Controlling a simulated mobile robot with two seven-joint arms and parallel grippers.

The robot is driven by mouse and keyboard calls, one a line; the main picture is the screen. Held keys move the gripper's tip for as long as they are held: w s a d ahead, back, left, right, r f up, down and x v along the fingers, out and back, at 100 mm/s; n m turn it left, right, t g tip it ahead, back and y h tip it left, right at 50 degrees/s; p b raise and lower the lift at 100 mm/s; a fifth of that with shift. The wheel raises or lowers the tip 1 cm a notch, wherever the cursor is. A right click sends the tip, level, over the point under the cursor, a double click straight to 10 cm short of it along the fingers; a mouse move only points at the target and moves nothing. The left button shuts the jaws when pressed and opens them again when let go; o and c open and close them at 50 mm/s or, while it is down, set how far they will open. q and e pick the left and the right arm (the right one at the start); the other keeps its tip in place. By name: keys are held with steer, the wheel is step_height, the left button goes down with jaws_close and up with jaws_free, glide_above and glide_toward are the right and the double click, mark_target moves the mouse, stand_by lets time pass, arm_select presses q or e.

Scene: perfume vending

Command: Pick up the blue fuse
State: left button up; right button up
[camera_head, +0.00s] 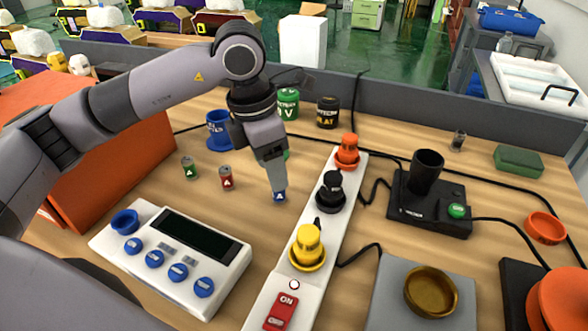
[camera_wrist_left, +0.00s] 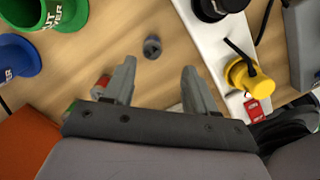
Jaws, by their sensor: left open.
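The blue fuse (camera_head: 279,197) stands on the wooden table, left of the white strip. In the head view my left gripper (camera_head: 273,182) points down right at the fuse, partly covering it. In the left wrist view a small dark blue-grey cylinder (camera_wrist_left: 152,46), apparently the fuse, stands just beyond the open fingertips (camera_wrist_left: 159,67). The fingers are apart with nothing between them. Whether they touch the fuse cannot be told. My right gripper is not in view.
A red fuse (camera_head: 227,178) and a green fuse (camera_head: 189,168) stand to the left. The white strip (camera_head: 268,290) with yellow, black and orange plugs lies to the right. A white control box (camera_head: 180,275) is in front. A blue cup (camera_head: 218,127) is behind.

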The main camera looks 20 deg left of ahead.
arm_select(q)
steer(key=shift+w+a+f, duration=0.15)
steer(key=shift+w+f, duration=0.1)
steer(key=shift+w, duration=0.25)
steer(key=shift+w+d+f+p, duration=0.1)
steer(key=shift+w+f+p, duration=0.05)
steer(key=shift+f, duration=0.9)
steer(key=shift+w+d+f+p, duration=0.1)
steer(key=shift+w+f, duration=0.05)
steer(key=shift+f, duration=0.9)
steer(key=shift+w+d+f+p, duration=0.1)
steer(key=shift+w+f+p, duration=0.05)
steer(key=shift+f, duration=0.9)
jaws_close()
